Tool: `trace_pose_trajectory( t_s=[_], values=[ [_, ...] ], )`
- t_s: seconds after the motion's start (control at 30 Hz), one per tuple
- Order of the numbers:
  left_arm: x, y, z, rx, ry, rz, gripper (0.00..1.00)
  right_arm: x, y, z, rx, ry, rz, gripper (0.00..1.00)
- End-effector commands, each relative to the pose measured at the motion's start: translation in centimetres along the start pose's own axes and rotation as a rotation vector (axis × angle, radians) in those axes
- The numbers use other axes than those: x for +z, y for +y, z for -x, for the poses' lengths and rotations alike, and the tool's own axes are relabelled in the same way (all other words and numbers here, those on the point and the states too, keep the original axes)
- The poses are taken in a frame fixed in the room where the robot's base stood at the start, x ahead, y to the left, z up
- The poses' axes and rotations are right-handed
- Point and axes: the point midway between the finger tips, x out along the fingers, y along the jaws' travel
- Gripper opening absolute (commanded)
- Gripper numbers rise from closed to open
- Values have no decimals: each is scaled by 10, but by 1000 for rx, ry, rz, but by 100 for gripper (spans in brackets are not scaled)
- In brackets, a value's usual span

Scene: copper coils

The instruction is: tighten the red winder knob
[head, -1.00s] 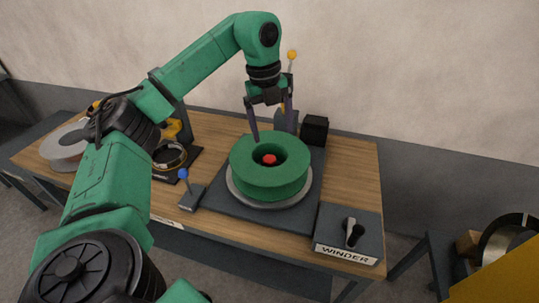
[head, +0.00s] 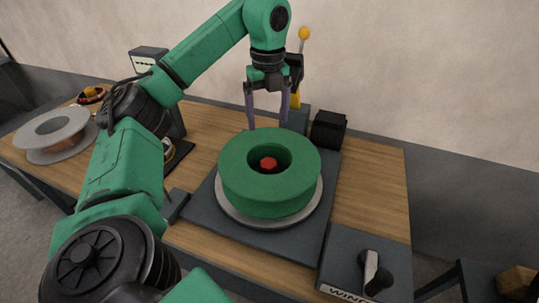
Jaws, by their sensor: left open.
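The red winder knob (head: 268,164) shows inside the central hole of a green spool (head: 255,203). The spool lies flat on a light grey round plate (head: 232,213) on the dark winder base (head: 313,222). My left gripper (head: 268,128) points down with its two fingers apart and nothing between them. In the picture its fingertips are just above the far rim of the spool, apart from the knob. The lower part of the knob is hidden in the hole. My right gripper does not show.
A black lever (head: 372,272) sits on the winder box at the front right. A black block (head: 328,129) and a yellow-knobbed stick (head: 303,34) stand behind the spool. A grey reel (head: 55,133) lies far left. The wood at right is clear.

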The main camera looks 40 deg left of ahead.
Motion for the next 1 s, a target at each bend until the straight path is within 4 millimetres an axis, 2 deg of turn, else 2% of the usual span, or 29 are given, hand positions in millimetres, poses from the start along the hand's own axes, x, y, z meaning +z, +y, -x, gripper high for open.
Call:
trace_pose_trajectory(
  t_s=[0.17, 0.37, 0.47, 0.5, 0.63, 0.8, 1.0],
  values=[
    [0, 0, -23, 2, 1, -1, 92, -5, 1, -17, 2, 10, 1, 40],
    [0, 0, -77, 4, 2, -1, 92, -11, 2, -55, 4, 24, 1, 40],
    [0, 1, -101, 4, 2, -1, 92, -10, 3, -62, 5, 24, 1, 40],
    [0, 1, -105, 5, 0, 0, 92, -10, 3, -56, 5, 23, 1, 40],
    [0, 1, -131, 4, 0, 0, 92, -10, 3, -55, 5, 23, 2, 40],
    [0, 0, -146, 0, 0, 0, 92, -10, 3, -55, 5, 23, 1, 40],
    [0, 0, -146, 0, 0, 0, 92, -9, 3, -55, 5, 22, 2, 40]
  ],
)
